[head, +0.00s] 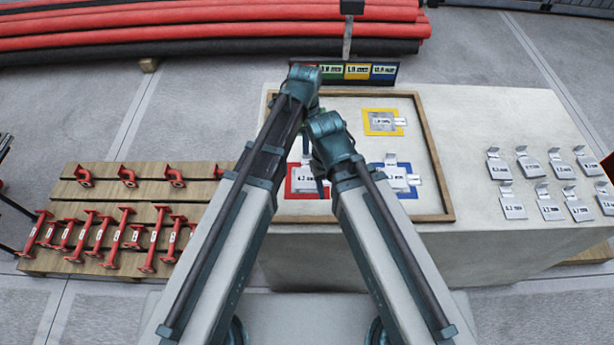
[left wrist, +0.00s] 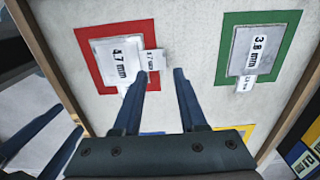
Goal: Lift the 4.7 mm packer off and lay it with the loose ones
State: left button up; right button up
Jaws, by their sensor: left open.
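The 4.7 mm packer (left wrist: 118,62) is a pale plate with a small tab, lying on the red-bordered square (left wrist: 87,45). In the head view the packer (head: 304,180) is partly covered by my arms. My left gripper (left wrist: 158,76) is open and empty, its fingertips spread beside the tab (left wrist: 154,61); I cannot tell whether they touch it. My right gripper (left wrist: 70,115) shows at the lower left of the left wrist view, with its fingers apart and nothing between them. The loose packers (head: 513,208) lie in two rows on the right of the bench.
Yellow (head: 368,123) and blue (head: 408,192) squares carry packers too. A label strip (head: 357,72) stands behind. Bare bench (head: 470,130) lies right of the board.

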aim_at(307, 170)
pick_arm(q)
jog(key=shift+w+d+f+b, duration=0.1)
jog(key=shift+w+f+b, duration=0.1)
jog(key=shift+f+b, duration=1.15)
jog(key=shift+w+d+f+b, duration=0.1)
jog(key=shift+w+f+b, duration=0.05)
jog(key=shift+f+b, duration=1.15)
pick_arm(e)
jog(key=shift+f, duration=2.65)
jog(key=shift+r, duration=0.1)
pick_arm(q)
jog(key=shift+r, duration=0.1)
grip_shut()
